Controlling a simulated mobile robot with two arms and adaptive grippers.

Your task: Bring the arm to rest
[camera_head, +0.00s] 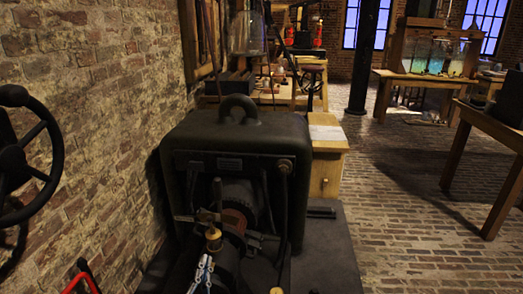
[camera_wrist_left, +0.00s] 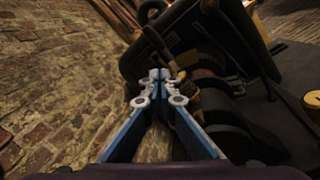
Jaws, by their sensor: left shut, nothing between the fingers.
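My left gripper (camera_head: 206,262) shows at the bottom of the head view, in front of a big dark machine (camera_head: 240,140). In the left wrist view the blue and white fingers of this gripper (camera_wrist_left: 160,76) meet at their tips, with nothing held between them. The fingertips appear close to the machine's brass and dark fittings. I cannot tell whether they touch. My right gripper does not show in either view.
A brick wall (camera_head: 90,110) with a dark handwheel (camera_head: 25,155) runs along the left. Glass jars (camera_head: 435,58) with coloured liquid sit on a table at the back right. The brick floor (camera_head: 400,215) on the right is mostly clear.

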